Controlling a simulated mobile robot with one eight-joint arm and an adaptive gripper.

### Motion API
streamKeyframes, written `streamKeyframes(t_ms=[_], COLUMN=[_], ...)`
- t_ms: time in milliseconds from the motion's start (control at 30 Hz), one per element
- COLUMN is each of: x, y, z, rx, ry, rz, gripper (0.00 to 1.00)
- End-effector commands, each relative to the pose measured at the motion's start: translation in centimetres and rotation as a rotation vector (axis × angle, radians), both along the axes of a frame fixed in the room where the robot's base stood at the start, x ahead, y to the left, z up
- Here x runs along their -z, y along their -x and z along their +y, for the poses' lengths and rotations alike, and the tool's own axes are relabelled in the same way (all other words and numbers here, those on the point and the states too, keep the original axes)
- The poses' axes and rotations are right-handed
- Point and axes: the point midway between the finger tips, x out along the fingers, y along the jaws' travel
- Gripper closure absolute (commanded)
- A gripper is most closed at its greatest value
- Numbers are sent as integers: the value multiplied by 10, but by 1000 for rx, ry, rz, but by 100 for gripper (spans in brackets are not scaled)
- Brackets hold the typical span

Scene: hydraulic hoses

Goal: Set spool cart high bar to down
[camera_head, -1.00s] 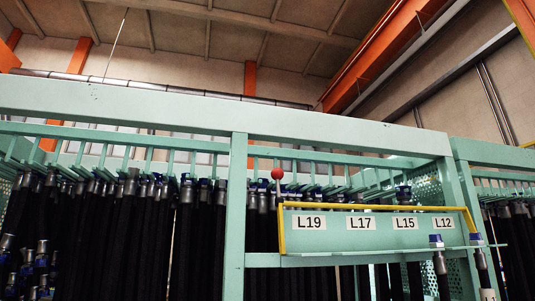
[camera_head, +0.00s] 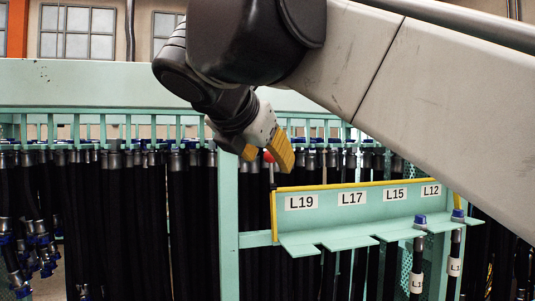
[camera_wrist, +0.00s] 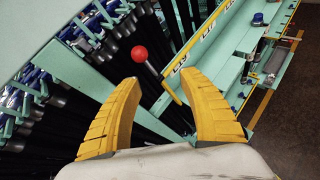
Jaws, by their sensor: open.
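The spool cart's yellow bar (camera_head: 350,186) runs along the top edge of the green label plate (camera_head: 335,207), with its left end bent down the plate's side. A red ball knob (camera_head: 268,156) on a thin rod stands at the bar's left end. My gripper (camera_head: 268,163) is open with yellow fingers close to the knob, which one finger partly hides. In the wrist view, the red knob (camera_wrist: 139,53) lies beyond the open fingertips (camera_wrist: 160,82), nearer the left one. The grey rod runs from the knob toward the gap between them. I see no grip on it.
Black hoses (camera_head: 120,220) hang in dense rows from the green rack (camera_head: 60,85) around the plate. A green post (camera_head: 228,220) stands just left of the knob. Hose ends with blue caps (camera_head: 420,219) sit in the holder below the labels.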

Motion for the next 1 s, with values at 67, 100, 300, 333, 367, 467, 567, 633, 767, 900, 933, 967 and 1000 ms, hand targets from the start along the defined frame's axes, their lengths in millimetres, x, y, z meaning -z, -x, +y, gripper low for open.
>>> streamKeyframes(t_ms=[67, 100, 300, 333, 367, 467, 567, 633, 767, 900, 933, 967, 1000], x=[-23, -30, -31, -29, -27, -19, -12, -7, 0, 4, 4, 5, 5], y=[0, 0, -17, -22, -27, -46, -63, -73, -88, -94, -95, -95, -95], z=[18, 23, 21, 19, 17, 11, 6, 2, -2, -3, -4, -4, -4], rx=[-67, -87, -104, -104, -103, -102, -103, -101, -103, -106, -106, -106, -106], ry=[113, 152, 195, 195, 194, 193, 193, 192, 191, 190, 190, 190, 190], rz=[-11, -14, -17, -17, -18, -17, -17, -17, -16, -17, -17, -17, -17], gripper=[50, 50, 50, 50, 50, 50, 50, 50, 50, 50, 50, 50, 50])
